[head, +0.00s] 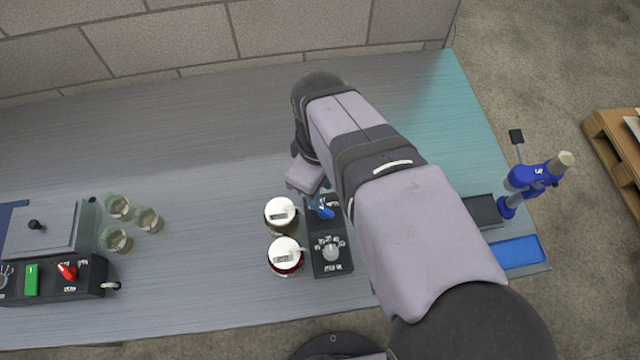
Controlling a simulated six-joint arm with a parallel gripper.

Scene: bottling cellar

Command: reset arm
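My arm reaches in from the lower right over the grey metal bench (200,280). My gripper (308,176) hangs at its end, above the middle of the bench. It points down near the back of a black control box (330,265) with a blue lever and a silver knob. Its fingertips are mostly hidden, so I cannot tell whether they are open or shut. I see nothing clearly held. Two jars with white tops, a back one (281,214) and a front one (285,256), stand upright left of the control box, apart from the visible part of my gripper.
Several small glasses (116,239) stand left. Beyond them is a grey-lidded device (40,232) with a red switch. A blue lever tool (530,177), a dark tray (484,212) and a blue tray (517,252) are right. A block wall (200,40) bounds the back. The back-left bench is clear.

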